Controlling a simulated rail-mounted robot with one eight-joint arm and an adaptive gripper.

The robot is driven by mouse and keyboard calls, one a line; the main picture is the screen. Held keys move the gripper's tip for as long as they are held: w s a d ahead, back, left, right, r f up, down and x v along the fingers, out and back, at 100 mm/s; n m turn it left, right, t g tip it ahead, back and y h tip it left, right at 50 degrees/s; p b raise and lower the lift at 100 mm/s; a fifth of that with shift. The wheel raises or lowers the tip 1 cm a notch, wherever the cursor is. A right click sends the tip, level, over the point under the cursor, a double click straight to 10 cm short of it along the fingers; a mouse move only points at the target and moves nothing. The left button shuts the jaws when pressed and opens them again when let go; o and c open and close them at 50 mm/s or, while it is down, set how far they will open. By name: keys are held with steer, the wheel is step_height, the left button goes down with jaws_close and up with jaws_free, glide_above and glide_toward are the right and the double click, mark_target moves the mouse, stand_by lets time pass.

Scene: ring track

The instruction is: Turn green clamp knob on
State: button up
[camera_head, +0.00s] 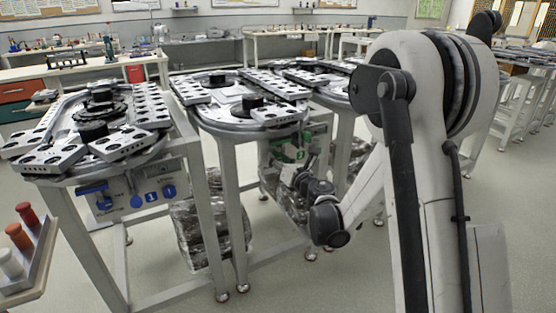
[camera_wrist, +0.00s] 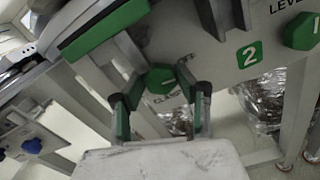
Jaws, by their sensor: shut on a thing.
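The green clamp knob (camera_wrist: 160,79) sits on the grey panel beside lettering that is partly covered, apparently the clamp label. My gripper (camera_wrist: 159,88) has its two fingers on either side of the knob and is shut on it. In the head view my gripper (camera_head: 301,180) reaches the green-marked panel (camera_head: 292,152) under the middle table; the knob itself cannot be made out there.
A green handle (camera_wrist: 105,28) is at upper left. A blue-marked station (camera_head: 140,195) stands left. Wrapped bundles (camera_head: 208,228) lie beneath the tables.

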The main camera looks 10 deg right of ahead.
steer(key=m, duration=0.4)
steer(key=shift+d+b, duration=0.1)
steer(key=shift+b, duration=0.25)
steer(key=m, duration=0.4)
steer(key=shift+f+m, duration=0.1)
steer(key=shift+m, duration=0.3)
steer(key=m, duration=0.4)
steer(key=shift+f+m, duration=0.1)
steer(key=shift+m, duration=2)
steer(key=o, duration=1.1)
steer(key=shift+o, duration=0.2)
steer(key=v, duration=1.2)
